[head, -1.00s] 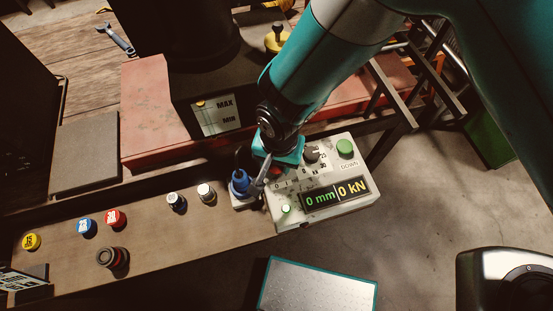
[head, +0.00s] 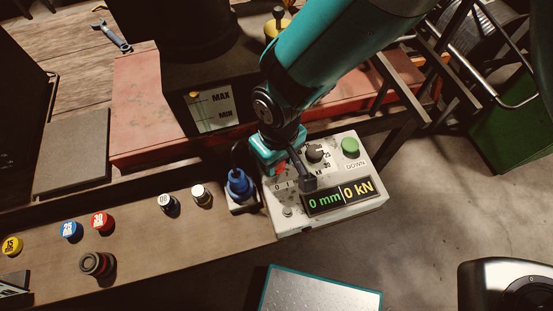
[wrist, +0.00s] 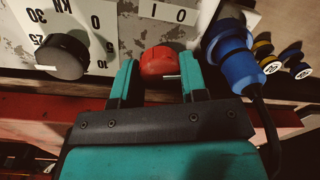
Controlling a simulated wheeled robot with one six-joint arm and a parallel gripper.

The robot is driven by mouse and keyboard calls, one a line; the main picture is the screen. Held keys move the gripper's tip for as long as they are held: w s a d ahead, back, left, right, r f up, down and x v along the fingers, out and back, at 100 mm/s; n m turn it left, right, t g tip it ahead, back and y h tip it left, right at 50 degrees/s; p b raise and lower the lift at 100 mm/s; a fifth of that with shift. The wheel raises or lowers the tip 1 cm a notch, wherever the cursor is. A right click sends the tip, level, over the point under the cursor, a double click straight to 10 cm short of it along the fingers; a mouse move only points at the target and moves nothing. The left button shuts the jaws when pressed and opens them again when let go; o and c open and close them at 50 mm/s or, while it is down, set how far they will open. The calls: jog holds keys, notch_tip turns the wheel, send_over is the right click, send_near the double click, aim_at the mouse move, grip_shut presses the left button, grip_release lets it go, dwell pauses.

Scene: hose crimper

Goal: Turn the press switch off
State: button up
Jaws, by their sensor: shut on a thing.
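The red press switch (wrist: 160,62) is a round knob with a short white line near its edge, on the pale control box (head: 340,212). The marks 1 and 0 stand beside it in the wrist view. My gripper (wrist: 160,75) is shut on the knob, one teal finger on each side. In the head view my gripper (head: 279,163) covers most of the switch, and only a bit of red shows. The small lamp (head: 288,211) on the box is grey and unlit. The display (head: 338,196) reads 0 mm and 0 kN.
A blue plug (head: 238,184) with a cable stands close left of the box. A black dial (head: 314,152) and a green DOWN button (head: 350,146) sit to the right. Several coloured caps and a dark ring (head: 97,263) lie on the bench further left.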

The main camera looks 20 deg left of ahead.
jog(key=n+b, duration=0.1)
jog(key=n, duration=0.5)
jog(key=shift+a+b, duration=0.1)
jog(key=shift+b, duration=0.2)
jog(key=shift+n, duration=0.3)
jog(key=o, duration=0.9)
jog(key=r+b, duration=0.1)
jog(key=r, duration=0.4)
jog(key=r+b, duration=0.1)
jog(key=r, duration=0.5)
jog(key=w+r+b, duration=0.1)
jog(key=r, duration=0.5)
jog(key=shift+r, duration=0.25)
jog(key=shift+d, duration=0.2)
